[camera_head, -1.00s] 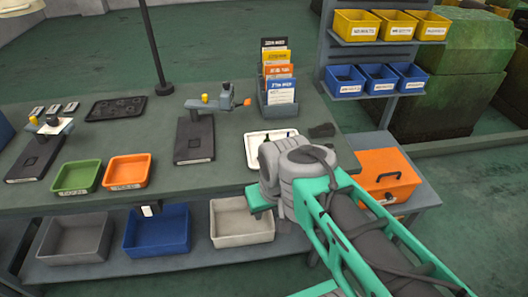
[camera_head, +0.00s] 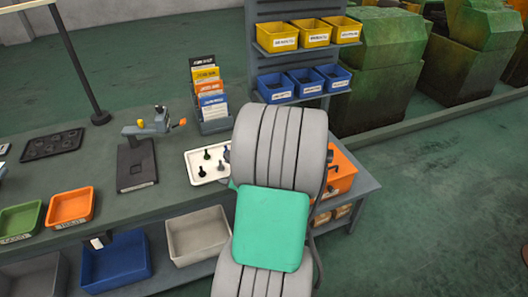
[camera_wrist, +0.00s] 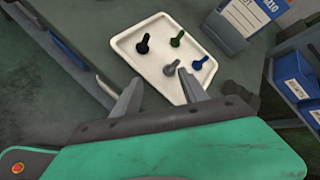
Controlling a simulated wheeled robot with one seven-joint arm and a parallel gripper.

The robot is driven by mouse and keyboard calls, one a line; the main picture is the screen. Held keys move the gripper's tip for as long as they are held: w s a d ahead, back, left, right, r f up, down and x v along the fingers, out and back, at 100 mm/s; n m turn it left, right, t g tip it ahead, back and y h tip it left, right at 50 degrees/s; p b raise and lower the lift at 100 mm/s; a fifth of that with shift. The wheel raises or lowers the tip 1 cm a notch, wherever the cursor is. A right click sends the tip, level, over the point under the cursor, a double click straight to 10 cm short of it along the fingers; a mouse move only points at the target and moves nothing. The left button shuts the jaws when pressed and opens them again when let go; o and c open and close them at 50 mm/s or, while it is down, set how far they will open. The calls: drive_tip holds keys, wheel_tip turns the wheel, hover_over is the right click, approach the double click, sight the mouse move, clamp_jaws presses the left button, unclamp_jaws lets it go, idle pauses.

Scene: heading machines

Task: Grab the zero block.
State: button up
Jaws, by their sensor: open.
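I cannot make out which thing is the zero block. A white tray (camera_head: 196,174) lies on the bench in the head view, partly hidden by my arm. In the wrist view the tray (camera_wrist: 126,44) holds several small pin-like pieces: a black one (camera_wrist: 143,43), a green one (camera_wrist: 177,38), a blue one (camera_wrist: 200,62) and a grey one (camera_wrist: 170,67). My gripper (camera_wrist: 159,82) is open and empty. Its fingers point toward the tray's near edge, close to the grey piece. My arm hides the gripper in the head view.
A dark stand with a gauge-like head (camera_head: 136,165) stands left of the tray. A card rack (camera_head: 212,120) stands behind it. Green (camera_head: 20,220) and orange (camera_head: 70,207) bins lie at the bench's left front. An orange box (camera_head: 340,175) is at right, below shelves of yellow and blue bins.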

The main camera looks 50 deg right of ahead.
drive_tip(key=s+d+m+h, duration=0.1)
drive_tip(key=s+d+m, duration=0.2)
drive_tip(key=d+m, duration=0.1)
drive_tip(key=s+d+m+h, duration=0.2)
drive_tip(key=s+d+m, duration=0.1)
drive_tip(key=d+m, duration=0.1)
drive_tip(key=s+d+m+t+h, duration=0.1)
drive_tip(key=s+d+m, duration=0.1)
drive_tip(key=d+m, duration=0.2)
drive_tip(key=shift+s+d+f+h+p, duration=0.15)
drive_tip(key=shift+s+d+h+p, duration=0.15)
drive_tip(key=shift+s+h+p, duration=0.1)
drive_tip(key=shift+w+d+f, duration=0.1)
drive_tip(key=shift+d, duration=0.25)
drive_tip(key=p+x, duration=0.1)
drive_tip(key=x, duration=0.6)
drive_tip(key=shift+w+d, duration=0.1)
drive_tip(key=shift+d, duration=0.1)
clamp_jaws()
